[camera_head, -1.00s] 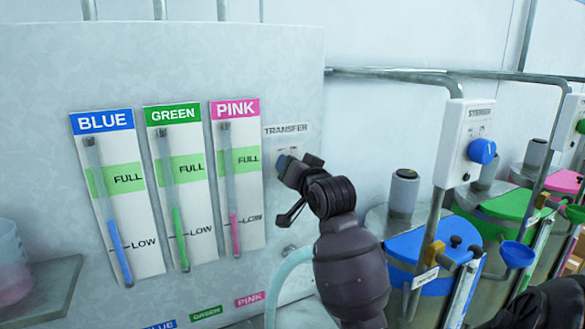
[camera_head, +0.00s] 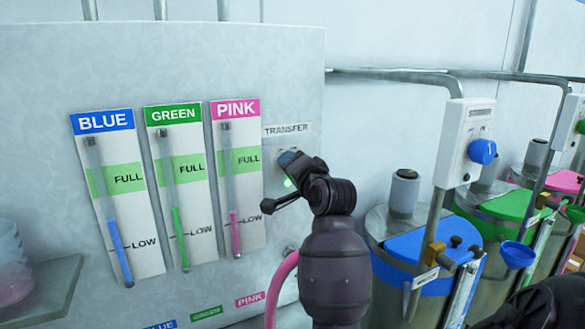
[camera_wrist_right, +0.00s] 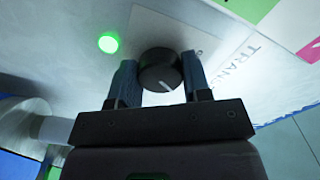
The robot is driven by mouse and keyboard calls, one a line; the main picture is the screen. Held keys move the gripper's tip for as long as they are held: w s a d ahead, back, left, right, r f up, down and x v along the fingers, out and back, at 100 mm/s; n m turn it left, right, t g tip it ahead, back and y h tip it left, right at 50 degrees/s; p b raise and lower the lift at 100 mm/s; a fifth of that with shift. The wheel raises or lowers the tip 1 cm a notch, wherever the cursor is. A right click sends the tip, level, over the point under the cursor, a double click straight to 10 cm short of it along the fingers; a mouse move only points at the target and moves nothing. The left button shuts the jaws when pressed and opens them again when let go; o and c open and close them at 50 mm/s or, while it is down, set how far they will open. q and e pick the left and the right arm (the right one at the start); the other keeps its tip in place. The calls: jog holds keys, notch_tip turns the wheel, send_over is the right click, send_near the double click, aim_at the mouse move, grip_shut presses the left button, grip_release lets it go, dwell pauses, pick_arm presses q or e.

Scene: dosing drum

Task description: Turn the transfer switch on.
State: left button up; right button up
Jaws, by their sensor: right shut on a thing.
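The transfer switch is a round dark knob (camera_wrist_right: 160,71) with a white pointer line, on the pale panel under the TRANSFER label (camera_head: 287,129). My right gripper (camera_head: 291,160) is at the knob. In the right wrist view its two blue-padded fingers are on either side of the knob, shut on it. A green lamp (camera_head: 287,183) just below the knob is lit, and it glows in the right wrist view (camera_wrist_right: 108,43) too. In the head view my gripper mostly hides the knob. My left gripper is not in view.
BLUE (camera_head: 118,200), GREEN (camera_head: 181,190) and PINK (camera_head: 236,180) level gauges are left of the switch, all with low fluid columns. A pink hose (camera_head: 281,280) runs below. Right stand a stirrer box (camera_head: 466,145) and lidded drums (camera_head: 405,225). A shelf with a beaker is far left.

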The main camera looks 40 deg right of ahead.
dwell(0.3)
jog(key=o, duration=0.9)
jog(key=shift+o, duration=0.2)
jog(key=shift+s, duration=0.1)
jog(key=v, duration=1)
jog(key=shift+s, duration=0.35)
jog(key=shift+a, duration=0.1)
